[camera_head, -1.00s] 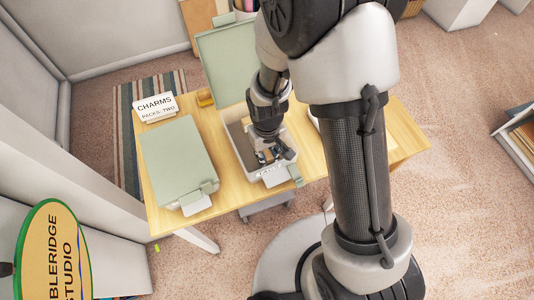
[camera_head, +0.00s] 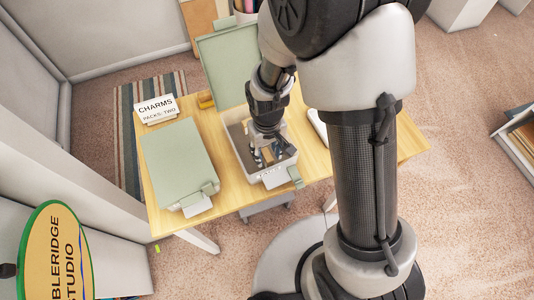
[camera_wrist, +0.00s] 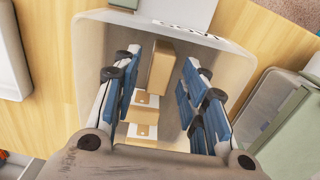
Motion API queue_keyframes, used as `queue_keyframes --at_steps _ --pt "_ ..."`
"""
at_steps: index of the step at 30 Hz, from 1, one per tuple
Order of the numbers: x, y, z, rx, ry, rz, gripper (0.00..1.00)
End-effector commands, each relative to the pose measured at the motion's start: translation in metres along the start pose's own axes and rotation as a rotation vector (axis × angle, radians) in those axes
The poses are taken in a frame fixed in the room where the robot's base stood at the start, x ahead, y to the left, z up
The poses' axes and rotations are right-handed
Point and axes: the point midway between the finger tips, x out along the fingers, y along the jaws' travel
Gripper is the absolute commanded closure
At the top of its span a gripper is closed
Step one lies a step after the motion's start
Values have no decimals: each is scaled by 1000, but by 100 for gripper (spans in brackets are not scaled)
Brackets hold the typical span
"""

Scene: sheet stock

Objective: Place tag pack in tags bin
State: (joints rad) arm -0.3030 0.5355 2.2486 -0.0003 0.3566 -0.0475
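My gripper (camera_wrist: 163,85) is open, its blue-padded fingers reaching down inside an open white bin (camera_wrist: 92,60). Brown packs lie in the bin between the fingers: a plain brown one (camera_wrist: 161,68) at the far end and two with white labels, a nearer one (camera_wrist: 141,130) and a middle one (camera_wrist: 146,100). The packs look apart from the finger pads. In the head view the same bin (camera_head: 238,143) stands mid-table with its green lid (camera_head: 222,60) raised, and my gripper (camera_head: 270,155) hides much of its inside. The bin's label is not readable.
A second bin with a shut green lid (camera_head: 178,155) stands at the left of the table (camera_head: 400,130). Behind it is a sign reading CHARMS PACKS: TWO (camera_head: 156,108). A white object (camera_head: 318,126) lies right of the open bin, with bare wood beyond.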

Motion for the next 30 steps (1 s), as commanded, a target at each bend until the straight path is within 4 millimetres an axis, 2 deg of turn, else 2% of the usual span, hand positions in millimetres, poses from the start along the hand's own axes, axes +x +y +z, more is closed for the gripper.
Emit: queue_keyframes --at_steps 1,3,9,12,20,23,26,30 --pt "-16 0 -2 0 6 0 60" --pt "-32 0 -1 0 6 0 60" --pt "-70 0 -1 0 3 0 60" --pt "-82 0 -1 0 2 0 60" --pt "-91 0 0 1 1 0 60" --pt "-102 4 1 12 17 1 60" --pt "-132 13 7 44 57 4 60" --pt "-189 32 31 113 139 13 60"
